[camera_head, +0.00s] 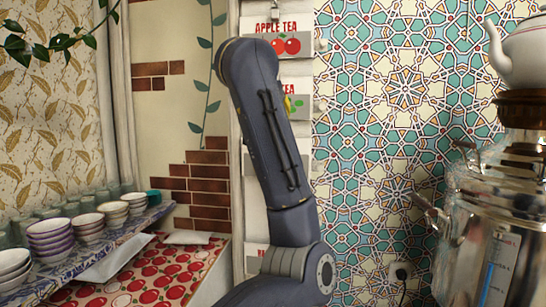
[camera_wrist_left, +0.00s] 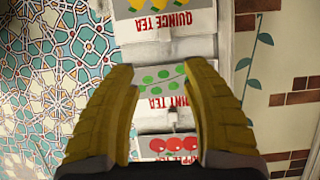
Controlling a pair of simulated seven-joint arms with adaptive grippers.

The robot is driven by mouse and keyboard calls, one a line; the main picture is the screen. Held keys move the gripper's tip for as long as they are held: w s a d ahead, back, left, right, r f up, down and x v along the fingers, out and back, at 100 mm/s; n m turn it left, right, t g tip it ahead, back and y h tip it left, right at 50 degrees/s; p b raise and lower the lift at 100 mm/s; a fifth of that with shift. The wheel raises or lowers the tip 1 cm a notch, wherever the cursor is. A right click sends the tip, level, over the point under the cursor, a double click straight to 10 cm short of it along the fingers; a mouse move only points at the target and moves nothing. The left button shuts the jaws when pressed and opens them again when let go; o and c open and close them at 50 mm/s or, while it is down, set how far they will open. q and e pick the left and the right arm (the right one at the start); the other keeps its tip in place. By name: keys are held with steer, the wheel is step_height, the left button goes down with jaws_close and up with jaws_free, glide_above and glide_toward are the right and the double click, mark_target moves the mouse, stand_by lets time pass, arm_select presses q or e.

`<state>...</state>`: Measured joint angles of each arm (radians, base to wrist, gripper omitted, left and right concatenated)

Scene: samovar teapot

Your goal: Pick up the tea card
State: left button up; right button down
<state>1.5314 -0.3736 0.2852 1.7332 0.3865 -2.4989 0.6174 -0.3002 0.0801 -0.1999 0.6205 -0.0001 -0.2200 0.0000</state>
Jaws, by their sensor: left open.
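Several tea cards sit in a vertical rack on the wall. In the head view the apple tea card (camera_head: 284,43) is at the top, and a card with green fruit (camera_head: 299,104) is below it, mostly hidden by my arm. In the left wrist view, upside down, the quince tea card (camera_wrist_left: 165,20) is at the top, the green-dotted card reading "NT TEA" (camera_wrist_left: 162,85) is in the middle and the apple tea card (camera_wrist_left: 168,146) is at the bottom. My left gripper (camera_wrist_left: 160,70) is open, its yellow fingers on either side of the green-dotted card. Contact cannot be told.
A silver samovar (camera_head: 470,235) with a white teapot (camera_head: 525,52) on top stands at the right. Stacked bowls (camera_head: 50,238) and glasses sit on a shelf at the left. A tiled wall (camera_head: 385,130) is right of the rack, with a socket (camera_head: 400,271) low down.

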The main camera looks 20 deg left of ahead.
arm_select(q)
steer(key=x, duration=1.1)
steer(key=a+x, duration=0.1)
steer(key=x, duration=0.4)
steer(key=shift+w+a+r, duration=0.1)
steer(key=shift+w+r, duration=0.05)
steer(key=shift+w, duration=0.05)
jaws_close()
stand_by(0.5)
